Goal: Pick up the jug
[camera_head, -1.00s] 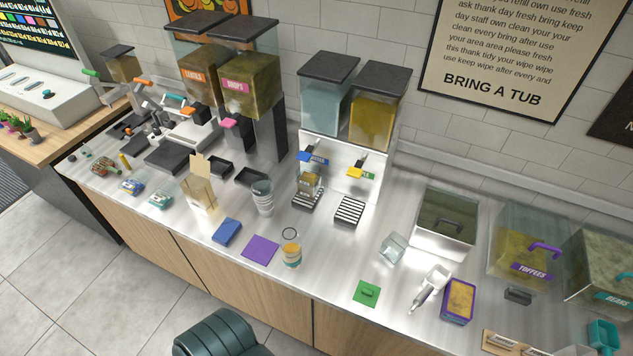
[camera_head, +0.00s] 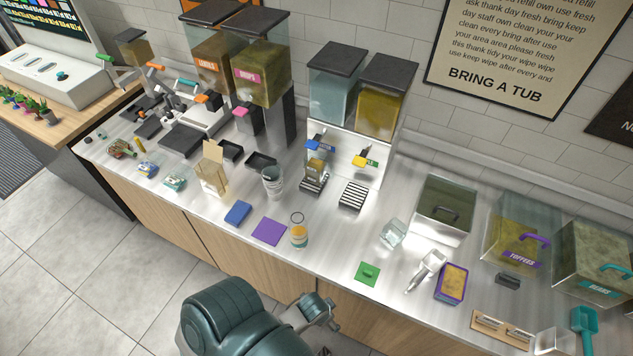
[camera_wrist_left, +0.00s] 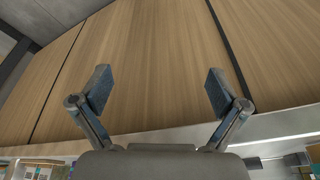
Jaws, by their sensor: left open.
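No thing in view is plainly a jug. A clear, tilted vessel (camera_head: 392,234) stands on the counter right of centre, left of the large lidded bin; I cannot make out a handle. My left gripper (camera_head: 322,308) is in front of the counter's front edge at the bottom centre, apart from all objects. In the left wrist view it (camera_wrist_left: 158,90) is open and empty, with its two fingers spread before the wooden cabinet front. My right gripper is not in view.
The steel counter (camera_head: 330,245) holds a purple mat (camera_head: 269,231), an orange-banded tub (camera_head: 299,236), a green card (camera_head: 367,273), a white scoop (camera_head: 426,271) and a purple-rimmed box (camera_head: 451,284). Dispensers and lidded bins (camera_head: 443,210) line the back.

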